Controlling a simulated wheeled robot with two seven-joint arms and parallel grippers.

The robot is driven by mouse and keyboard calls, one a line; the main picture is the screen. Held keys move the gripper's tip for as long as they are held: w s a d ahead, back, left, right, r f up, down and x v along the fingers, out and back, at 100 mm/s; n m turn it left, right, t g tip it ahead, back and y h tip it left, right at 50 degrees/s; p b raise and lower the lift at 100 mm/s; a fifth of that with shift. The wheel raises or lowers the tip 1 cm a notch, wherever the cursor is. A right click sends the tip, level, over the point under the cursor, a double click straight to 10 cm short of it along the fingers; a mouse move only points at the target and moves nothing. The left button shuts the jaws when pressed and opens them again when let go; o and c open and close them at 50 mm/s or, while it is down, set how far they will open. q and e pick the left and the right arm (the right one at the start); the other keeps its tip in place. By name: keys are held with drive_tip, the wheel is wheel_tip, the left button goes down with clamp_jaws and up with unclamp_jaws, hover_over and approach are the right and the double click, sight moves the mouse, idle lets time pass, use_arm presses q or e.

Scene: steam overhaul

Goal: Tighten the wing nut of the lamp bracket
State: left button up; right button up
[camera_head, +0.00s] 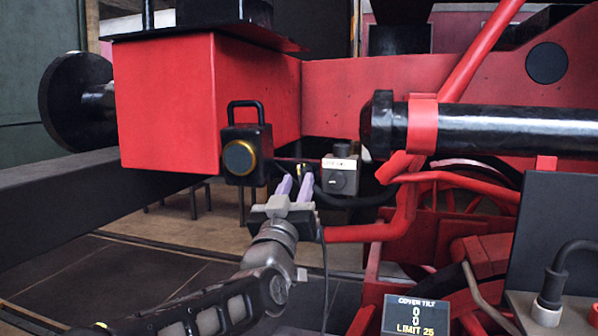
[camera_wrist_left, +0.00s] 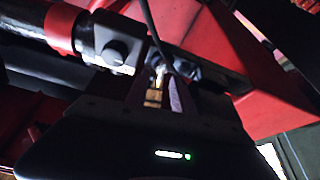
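A black lamp (camera_head: 240,155) with a top handle and a brass-ringed lens sits at the corner of the red beam. To its right is a small brass part (camera_head: 299,168), perhaps the wing nut, partly hidden by my fingers. My left gripper (camera_head: 295,182) reaches up to it from below, its two pale purple fingers apart. In the left wrist view a brass piece (camera_wrist_left: 153,97) shows beside one purple finger (camera_wrist_left: 175,95); the view is dark, and I cannot tell whether it is touched. My right gripper is not in view.
A grey box with a dark knob (camera_head: 341,176) sits close to the right of my fingers. A black cable hangs by the gripper. Floor below left is open.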

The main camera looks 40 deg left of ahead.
sight(302, 175)
use_arm(q)
drive_tip(key=shift+p+x, duration=0.3)
drive_tip(key=shift+x, duration=0.9)
clamp_jaws()
